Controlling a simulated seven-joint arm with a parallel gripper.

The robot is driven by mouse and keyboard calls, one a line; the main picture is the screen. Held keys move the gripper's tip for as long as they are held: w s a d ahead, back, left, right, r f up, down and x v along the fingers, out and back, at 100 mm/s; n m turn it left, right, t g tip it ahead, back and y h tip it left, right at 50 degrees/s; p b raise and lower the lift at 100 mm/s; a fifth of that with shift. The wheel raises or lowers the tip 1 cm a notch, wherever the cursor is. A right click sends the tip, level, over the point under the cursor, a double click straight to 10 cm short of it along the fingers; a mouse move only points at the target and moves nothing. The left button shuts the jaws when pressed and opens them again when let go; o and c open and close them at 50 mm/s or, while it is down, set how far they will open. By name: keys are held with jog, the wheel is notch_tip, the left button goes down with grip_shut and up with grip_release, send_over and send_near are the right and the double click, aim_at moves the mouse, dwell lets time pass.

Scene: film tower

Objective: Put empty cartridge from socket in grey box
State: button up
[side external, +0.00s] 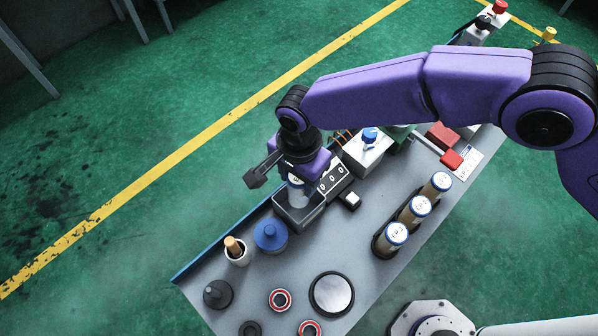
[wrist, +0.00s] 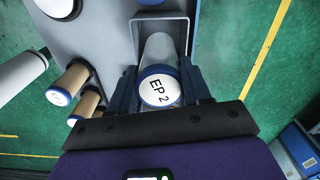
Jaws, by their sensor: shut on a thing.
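My gripper (side external: 295,178) is shut on a pale, translucent-looking cartridge (side external: 298,196), seen over the grey box (side external: 307,219) at the table's far edge. In the wrist view the cartridge (wrist: 158,90) shows its white, blue-rimmed cap marked "EP 2" between my two fingers. Its pale body points down into the grey box (wrist: 187,28), with the box walls around it. The cartridge's lower end is hidden in the side view by the box's near wall; I cannot tell whether it touches the floor of the box. I cannot make out the socket with certainty.
Several brown cartridges with white caps stand in a rack, one in front (side external: 390,238). A black block with round marks (side external: 335,178) and a blue-knobbed unit (side external: 369,147) stand right of the box. A blue round part (side external: 270,235) and a brush-like tool in a white cup (side external: 237,252) stand left.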

jog(key=shift+f, duration=3.4)
jog(key=o, duration=1.2)
jog(key=shift+r, duration=0.15)
jog(key=shift+r, duration=3.4)
